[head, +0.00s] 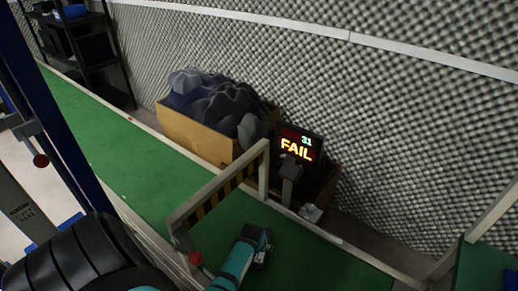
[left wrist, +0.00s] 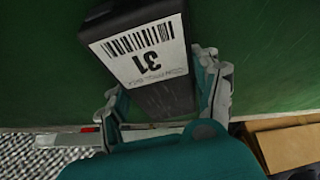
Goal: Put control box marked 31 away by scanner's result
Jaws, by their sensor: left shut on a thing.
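The scanner's screen (head: 298,147) stands beyond the green bench and reads "31" and "FAIL". My left gripper (head: 257,240) is over the green bench top in front of the scanner, on the near side of the pale barrier. It is shut on the dark control box (head: 262,254), mostly hidden by the gripper in the head view. In the left wrist view, the control box (left wrist: 150,60) sits between the fingers (left wrist: 165,95). Its white label shows a barcode and "31" upside down. My right gripper is not in view.
A pale barrier (head: 222,187) with yellow-black stripes crosses the green bench (head: 140,165). A dark shelf rack (head: 90,50) is far left. A blue post (head: 50,110) rises at left.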

